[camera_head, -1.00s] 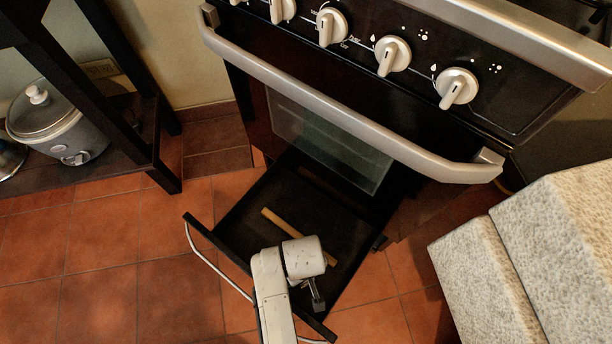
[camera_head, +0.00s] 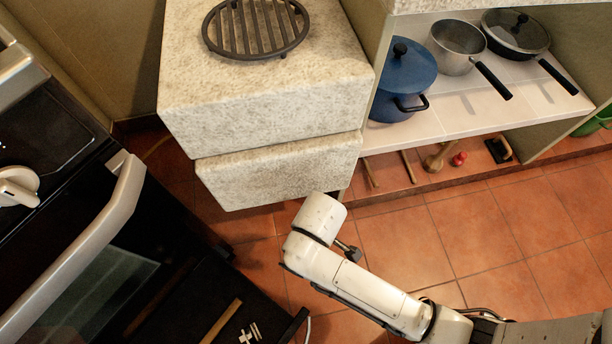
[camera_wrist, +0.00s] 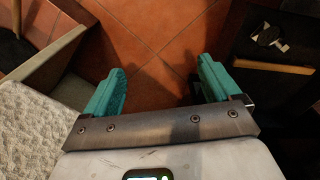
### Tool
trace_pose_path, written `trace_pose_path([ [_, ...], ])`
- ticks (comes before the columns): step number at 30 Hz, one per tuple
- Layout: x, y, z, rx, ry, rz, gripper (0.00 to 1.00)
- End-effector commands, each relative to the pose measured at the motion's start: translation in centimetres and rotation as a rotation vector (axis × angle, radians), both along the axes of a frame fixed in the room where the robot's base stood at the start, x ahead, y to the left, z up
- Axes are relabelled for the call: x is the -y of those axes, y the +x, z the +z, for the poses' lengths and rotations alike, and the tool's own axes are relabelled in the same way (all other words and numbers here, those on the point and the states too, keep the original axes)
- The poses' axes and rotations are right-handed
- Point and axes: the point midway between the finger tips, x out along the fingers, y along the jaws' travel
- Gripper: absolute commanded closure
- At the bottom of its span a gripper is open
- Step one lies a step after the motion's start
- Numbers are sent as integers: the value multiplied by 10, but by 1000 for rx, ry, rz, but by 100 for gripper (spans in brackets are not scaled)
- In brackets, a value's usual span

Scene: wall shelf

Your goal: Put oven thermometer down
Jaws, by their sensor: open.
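My gripper (camera_wrist: 158,85) is open in the wrist view, its two teal fingers apart with only tiled floor between them. In the head view my arm reaches over the floor, and the fingertips are not clearly visible. A small metallic object (camera_head: 248,333), which looks like the oven thermometer, lies in the open dark drawer (camera_head: 273,306) under the oven. It also shows in the wrist view (camera_wrist: 268,38), to the right of my gripper and apart from it. Its details are too small to read.
A wooden stick (camera_head: 220,322) lies in the drawer. A stone counter block (camera_head: 270,105) bears a round black grate (camera_head: 256,28). A shelf (camera_head: 455,118) holds a blue pot (camera_head: 402,80) and pans. Utensils lie below it. The tiled floor (camera_head: 480,235) at right is clear.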

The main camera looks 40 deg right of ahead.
Motion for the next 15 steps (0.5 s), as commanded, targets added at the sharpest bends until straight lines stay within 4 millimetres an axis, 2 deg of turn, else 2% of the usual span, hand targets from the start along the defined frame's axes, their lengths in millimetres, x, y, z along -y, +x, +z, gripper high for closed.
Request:
trace_pose_path([
  [1,26,-7,10,5,3,-94,10],
  [3,56,-19,23,11,7,-212,10],
  [6,91,-40,42,20,11,-367,10],
  [10,120,-63,62,30,17,-520,10],
  [15,135,-80,75,36,20,-614,10],
])
